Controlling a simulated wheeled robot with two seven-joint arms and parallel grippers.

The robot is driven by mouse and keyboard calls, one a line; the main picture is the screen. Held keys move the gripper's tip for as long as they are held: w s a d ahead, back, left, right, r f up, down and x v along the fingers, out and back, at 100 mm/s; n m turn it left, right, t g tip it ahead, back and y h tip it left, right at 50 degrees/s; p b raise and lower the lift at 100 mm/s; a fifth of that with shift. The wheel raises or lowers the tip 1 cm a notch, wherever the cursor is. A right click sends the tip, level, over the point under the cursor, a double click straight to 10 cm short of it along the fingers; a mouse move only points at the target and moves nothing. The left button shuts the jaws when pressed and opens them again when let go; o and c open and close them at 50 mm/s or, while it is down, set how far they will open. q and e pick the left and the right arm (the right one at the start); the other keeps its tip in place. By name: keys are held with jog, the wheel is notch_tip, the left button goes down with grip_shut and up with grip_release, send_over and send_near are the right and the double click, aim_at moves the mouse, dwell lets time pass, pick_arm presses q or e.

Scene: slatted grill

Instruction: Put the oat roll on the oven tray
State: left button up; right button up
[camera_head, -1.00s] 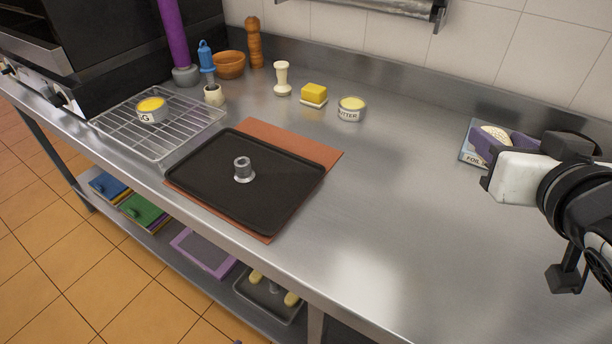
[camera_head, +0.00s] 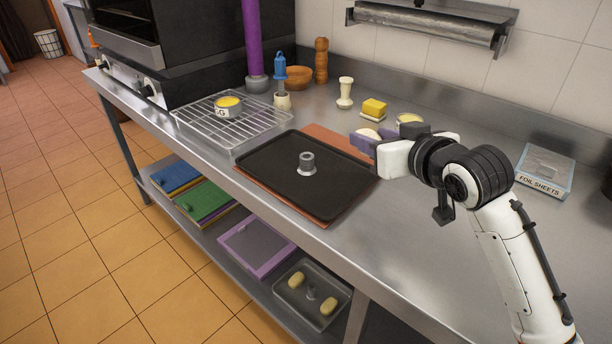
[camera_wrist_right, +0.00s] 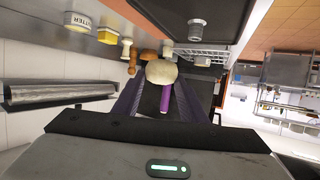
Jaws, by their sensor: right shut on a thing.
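My right gripper (camera_head: 364,141) is shut on the pale, rounded oat roll (camera_head: 369,134), held between its purple fingers. The roll also shows between the fingertips in the right wrist view (camera_wrist_right: 161,74). The gripper and roll appear near the right back corner of the black oven tray (camera_head: 272,166); their height above it is hard to tell. The tray lies flat on an orange-brown mat, with a grey metal knob-like piece (camera_head: 307,164) standing in its middle. The tray also shows at the top of the wrist view (camera_wrist_right: 222,12). My left gripper is not in view.
A wire rack (camera_head: 262,124) with a yellow-topped tin (camera_head: 229,106) stands left of the tray. A butter block (camera_head: 374,107) and several utensils line the back. A foil sheets box (camera_head: 545,172) lies at right. The counter right of the tray is mostly clear.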

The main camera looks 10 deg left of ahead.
jog(key=n+y, duration=0.1)
send_over(341, 191)
notch_tip(341, 191, down, 2)
jog(key=shift+g, duration=0.3)
notch_tip(341, 191, down, 6)
jog(key=shift+r, duration=0.25)
jog(key=shift+f, duration=2.15)
jog(key=shift+f, duration=0.15)
jog(key=o, duration=1.1)
jog(key=shift+c, duration=0.2)
jog(key=v, duration=1.2)
